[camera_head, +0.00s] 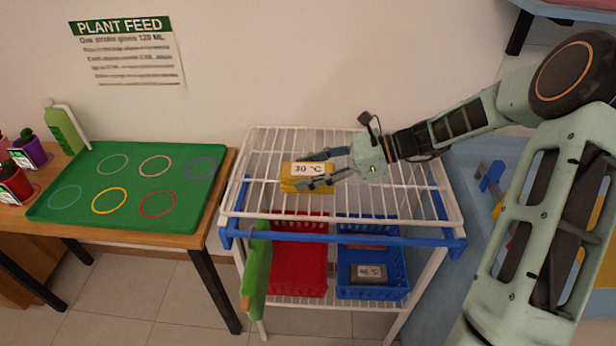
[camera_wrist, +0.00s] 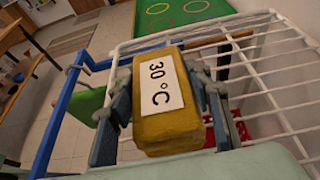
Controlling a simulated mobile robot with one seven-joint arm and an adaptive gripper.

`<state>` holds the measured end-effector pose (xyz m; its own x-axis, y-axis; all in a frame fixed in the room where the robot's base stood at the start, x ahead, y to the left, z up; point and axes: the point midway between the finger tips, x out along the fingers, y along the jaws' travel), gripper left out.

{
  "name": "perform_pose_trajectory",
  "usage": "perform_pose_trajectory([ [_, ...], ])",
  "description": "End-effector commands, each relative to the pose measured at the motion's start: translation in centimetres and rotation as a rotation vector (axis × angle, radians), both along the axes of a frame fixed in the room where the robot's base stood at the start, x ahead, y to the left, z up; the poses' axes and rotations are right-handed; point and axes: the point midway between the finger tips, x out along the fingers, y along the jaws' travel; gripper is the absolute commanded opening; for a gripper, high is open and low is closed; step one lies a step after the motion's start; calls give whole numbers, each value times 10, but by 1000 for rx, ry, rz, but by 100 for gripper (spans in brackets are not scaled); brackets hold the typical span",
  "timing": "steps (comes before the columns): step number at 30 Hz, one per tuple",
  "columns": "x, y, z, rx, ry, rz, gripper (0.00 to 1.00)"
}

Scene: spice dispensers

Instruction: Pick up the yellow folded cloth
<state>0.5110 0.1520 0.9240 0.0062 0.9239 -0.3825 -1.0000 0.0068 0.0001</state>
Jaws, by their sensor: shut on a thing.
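The yellow folded cloth (camera_head: 292,184) is a small block with a white label reading "30 °C". It is at the top of the white wire rack (camera_head: 262,207). In the wrist view the cloth (camera_wrist: 160,131) fills the middle, with its label facing the camera. My gripper (camera_head: 322,168) reaches in from the right and is shut on the cloth. In the wrist view the fingers of my gripper (camera_wrist: 168,100) sit on both sides of it. I cannot tell whether the cloth touches the rack wires.
Below the rack top are a red basket (camera_head: 298,268) and a blue basket (camera_head: 371,275) holding a grey labelled item (camera_head: 368,273). A green object (camera_head: 257,270) hangs at the rack's left side. A green tray (camera_head: 128,218) with coloured rings lies on the table to the left.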

Motion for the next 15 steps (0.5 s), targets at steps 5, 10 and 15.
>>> perform_pose_trajectory([
  [5,0,0,0,0,0,0,20],
  [10,0,0,1,0,-1,0,20],
  [15,0,0,11,-1,-2,0,19],
])
